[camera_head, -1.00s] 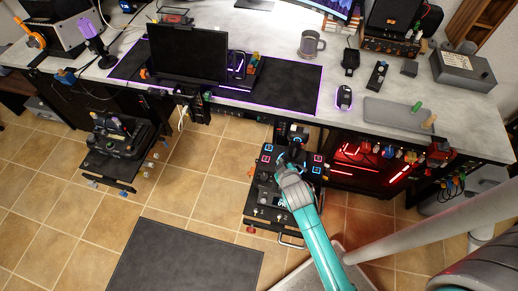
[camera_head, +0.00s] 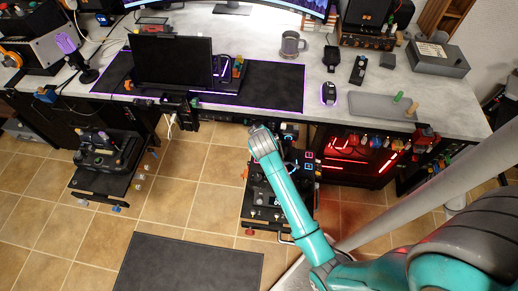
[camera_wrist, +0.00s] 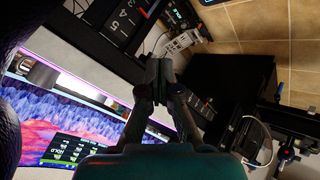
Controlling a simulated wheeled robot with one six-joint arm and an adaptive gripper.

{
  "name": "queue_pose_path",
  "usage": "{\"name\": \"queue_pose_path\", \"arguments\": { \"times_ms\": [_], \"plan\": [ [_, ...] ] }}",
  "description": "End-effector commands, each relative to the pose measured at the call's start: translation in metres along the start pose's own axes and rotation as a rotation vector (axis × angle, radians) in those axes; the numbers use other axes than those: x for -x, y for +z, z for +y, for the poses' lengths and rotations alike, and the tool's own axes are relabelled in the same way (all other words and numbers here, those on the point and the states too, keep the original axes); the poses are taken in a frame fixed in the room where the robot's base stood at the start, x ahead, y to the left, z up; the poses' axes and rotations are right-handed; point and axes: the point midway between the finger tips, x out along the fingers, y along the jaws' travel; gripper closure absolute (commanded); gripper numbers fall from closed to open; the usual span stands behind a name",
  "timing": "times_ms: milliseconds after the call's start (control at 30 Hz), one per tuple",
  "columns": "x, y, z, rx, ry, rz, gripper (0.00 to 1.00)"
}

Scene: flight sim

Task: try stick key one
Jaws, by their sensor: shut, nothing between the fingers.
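In the head view my teal arm reaches up over a black control panel (camera_head: 260,203) with blue- and red-lit square buttons, standing low in front of the desk. The arm's grey end is near the panel's upper left, and its fingers cannot be made out there. In the wrist view my gripper (camera_wrist: 160,68) is shut and empty, its fingertips together. A second black control unit (camera_head: 103,158) with levers and knobs stands at the left. I cannot tell which part is key one of the stick.
The desk (camera_head: 395,80) carries a dark screen (camera_head: 175,62), a mug (camera_head: 291,45) and a mouse (camera_head: 329,93). A red-lit case (camera_head: 350,158) is right of the panel. Tiled floor and a dark mat (camera_head: 190,265) lie in front. The wrist view shows a lit display (camera_wrist: 65,120).

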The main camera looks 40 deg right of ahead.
Motion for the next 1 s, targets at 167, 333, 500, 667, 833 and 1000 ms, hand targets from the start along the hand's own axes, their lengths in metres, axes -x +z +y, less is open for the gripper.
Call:
{"name": "queue_pose_path", "arguments": {
  "times_ms": [167,333,500,667,833,1000],
  "plan": [
    [-0.001,0.001,-0.001,0.0,0.0,0.0,1.0],
    [-0.009,0.007,-0.007,0.0,-0.001,-0.001,1.0],
    [-0.022,0.017,-0.018,0.001,-0.002,-0.001,1.0],
    [-0.037,0.028,-0.028,0.001,-0.001,-0.002,1.0],
    [-0.05,0.037,-0.037,0.0,-0.001,-0.001,1.0],
    [-0.058,0.042,-0.043,0.0,-0.001,0.0,1.0]
  ]
}}
